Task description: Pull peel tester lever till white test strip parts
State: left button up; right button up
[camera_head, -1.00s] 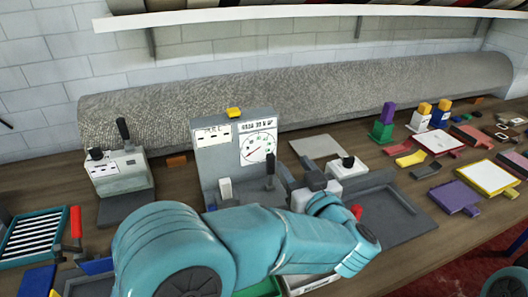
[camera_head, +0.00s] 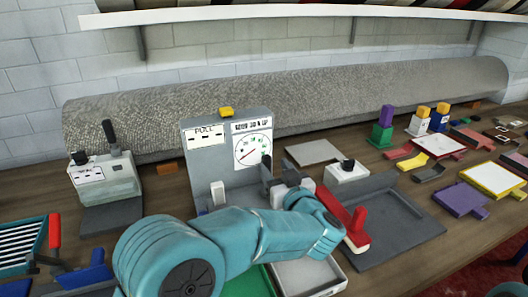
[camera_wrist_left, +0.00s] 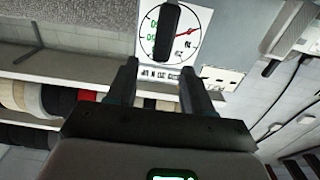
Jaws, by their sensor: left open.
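The grey peel tester (camera_head: 200,165) stands mid-bench, with a round dial (camera_head: 253,150) on its face. Its black lever (camera_head: 266,164) stands upright in front of the dial. A small white piece (camera_head: 217,194) stands at the tester's left; I cannot tell if it is the test strip. My left gripper (camera_head: 276,184) is beside the lever, partly hidden by my arm. In the left wrist view the gripper (camera_wrist_left: 160,75) is open and empty, and the black lever knob (camera_wrist_left: 167,32) shows just beyond the fingertips, overlapping the dial. My right gripper is not in view.
A red-handled tool (camera_head: 355,230) lies by a dark grey tray (camera_head: 400,232) right of my arm. Another levered device (camera_head: 105,180) stands at the left. A rolled rug (camera_head: 300,100) lies behind. Colored blocks and frames fill the right side.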

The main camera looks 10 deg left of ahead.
aim_at(268, 159)
pick_arm(q)
jog(key=p+x, duration=0.1)
jog(key=x, duration=0.6)
jog(key=shift+w+a, duration=0.25)
jog(key=shift+a, duration=0.05)
grip_shut()
